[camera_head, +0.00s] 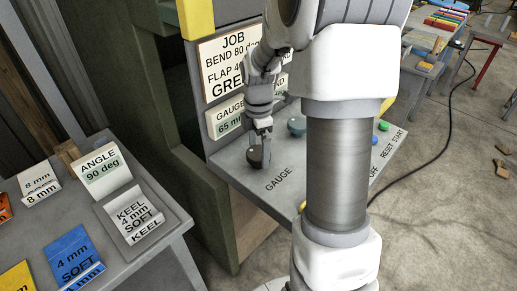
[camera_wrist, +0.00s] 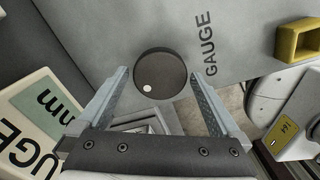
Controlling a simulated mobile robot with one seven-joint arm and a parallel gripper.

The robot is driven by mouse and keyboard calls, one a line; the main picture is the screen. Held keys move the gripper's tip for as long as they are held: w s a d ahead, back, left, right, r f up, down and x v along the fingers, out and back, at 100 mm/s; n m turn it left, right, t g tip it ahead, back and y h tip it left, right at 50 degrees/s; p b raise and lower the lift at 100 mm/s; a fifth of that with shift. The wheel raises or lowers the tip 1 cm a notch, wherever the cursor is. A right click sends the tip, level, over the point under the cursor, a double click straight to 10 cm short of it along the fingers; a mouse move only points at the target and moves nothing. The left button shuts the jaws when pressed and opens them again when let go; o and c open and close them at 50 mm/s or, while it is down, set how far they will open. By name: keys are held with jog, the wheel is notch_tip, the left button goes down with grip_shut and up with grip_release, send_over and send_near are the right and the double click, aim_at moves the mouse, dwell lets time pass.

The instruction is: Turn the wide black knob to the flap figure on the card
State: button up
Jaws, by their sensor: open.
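The wide black knob (camera_wrist: 160,76) sits on the grey panel beside the printed word GAUGE, with a white dot near its edge. In the head view the knob (camera_head: 254,157) is partly hidden under my gripper (camera_head: 262,130). In the wrist view my gripper (camera_wrist: 160,95) is open, with one finger on each side of the knob; I cannot tell whether they touch it. The job card (camera_head: 231,60) reads BEND 80 deg and FLAP 4, with the rest of the flap line hidden by my arm. A gauge display (camera_head: 231,116) below it reads 65 mm.
A side table at left holds an ANGLE 90 deg block (camera_head: 103,167), a KEEL block (camera_head: 134,216) and a blue SOFT block (camera_head: 72,255).

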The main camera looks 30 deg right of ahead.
jog(key=shift+f, duration=0.15)
jog(key=c, duration=1.2)
jog(key=shift+o, duration=0.2)
